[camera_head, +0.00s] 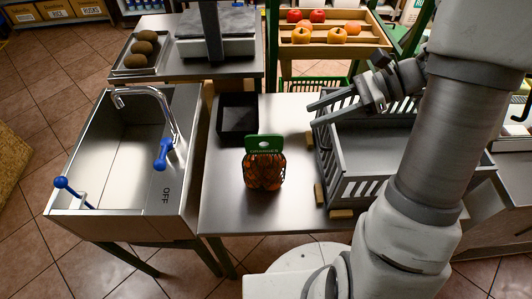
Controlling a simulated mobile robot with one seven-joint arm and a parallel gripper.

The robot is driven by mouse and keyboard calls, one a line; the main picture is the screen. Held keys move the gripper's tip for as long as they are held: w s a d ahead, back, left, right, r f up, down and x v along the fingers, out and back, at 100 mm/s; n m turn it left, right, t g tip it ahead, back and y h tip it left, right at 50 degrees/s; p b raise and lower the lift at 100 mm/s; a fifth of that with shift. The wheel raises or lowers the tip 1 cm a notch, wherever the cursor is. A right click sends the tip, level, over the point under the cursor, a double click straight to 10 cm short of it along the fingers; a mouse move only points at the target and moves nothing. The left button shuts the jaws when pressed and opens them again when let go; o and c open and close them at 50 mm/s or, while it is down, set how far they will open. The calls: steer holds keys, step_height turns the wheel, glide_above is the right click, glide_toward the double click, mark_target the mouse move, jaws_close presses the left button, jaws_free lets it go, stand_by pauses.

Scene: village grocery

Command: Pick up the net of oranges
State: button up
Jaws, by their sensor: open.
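The net of oranges (263,172) stands upright on the metal table, near its middle. It is a dark net with orange fruit inside and a green header card marked "ORANGES" with a hole in it. My gripper (311,114) is open and empty, with its two fingers pointing left. It is to the right of the net and farther back, above the left rim of the grey crate, apart from the net.
A grey slatted crate (343,189) stands right of the net. A black open box (238,138) sits behind it. A sink (125,160) with a tap is at left. A scale and fruit racks are behind. Bare table (227,205) lies left of the net.

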steer(key=b, duration=0.1)
glide_toward(254, 141)
steer(key=x, duration=0.5)
steer(key=shift+w+a, duration=0.2)
steer(key=shift+a, duration=0.05)
steer(key=x, duration=0.2)
steer(key=b+x, duration=0.1)
steer(key=x, duration=0.2)
steer(key=shift+f, duration=0.4)
steer(key=shift+d, duration=0.1)
jaws_close()
steer(key=shift+r, duration=0.1)
stand_by(0.5)
